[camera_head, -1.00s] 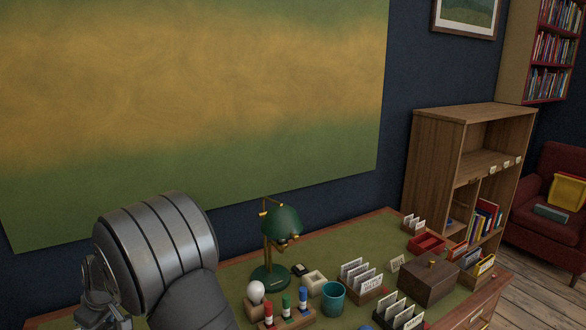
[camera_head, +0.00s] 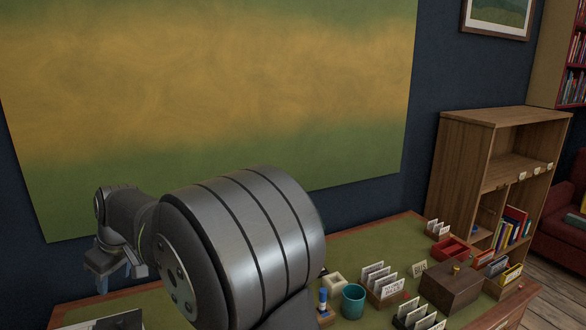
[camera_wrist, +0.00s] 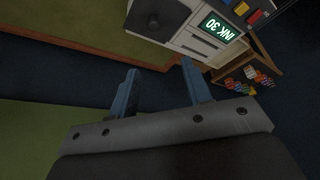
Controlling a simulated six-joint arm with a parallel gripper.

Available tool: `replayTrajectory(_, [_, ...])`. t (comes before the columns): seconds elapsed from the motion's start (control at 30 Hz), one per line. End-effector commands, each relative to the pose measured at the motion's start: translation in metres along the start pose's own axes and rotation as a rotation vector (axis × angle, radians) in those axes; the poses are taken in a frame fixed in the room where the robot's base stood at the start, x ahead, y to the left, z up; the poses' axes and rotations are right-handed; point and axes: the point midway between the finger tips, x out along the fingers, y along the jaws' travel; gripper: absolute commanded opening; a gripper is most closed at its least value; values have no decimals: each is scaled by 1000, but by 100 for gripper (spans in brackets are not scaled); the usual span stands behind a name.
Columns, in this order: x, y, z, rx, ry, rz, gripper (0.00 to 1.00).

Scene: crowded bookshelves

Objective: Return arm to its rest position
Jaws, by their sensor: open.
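My gripper (camera_head: 116,278) hangs at the lower left of the head view, with its blue fingers pointing down near the desk's left end. In the wrist view the two blue fingers (camera_wrist: 160,88) are apart with nothing between them. My grey arm (camera_head: 240,240) is bent, and its large rounded link fills the lower middle of the head view. It hides part of the desk (camera_head: 375,243).
A teal cup (camera_head: 353,302), card holders (camera_head: 383,284) and a wooden box (camera_head: 451,288) stand on the desk. A wooden shelf (camera_head: 465,170) stands behind at the right. The wrist view shows a white device (camera_wrist: 190,45) with a lit display.

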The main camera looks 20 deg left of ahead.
Motion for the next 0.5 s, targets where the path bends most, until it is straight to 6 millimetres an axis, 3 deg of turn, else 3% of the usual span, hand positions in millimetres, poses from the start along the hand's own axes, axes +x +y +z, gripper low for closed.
replayTrajectory(0.5, [-20, -16, 3, 329, 3, 46, 45])
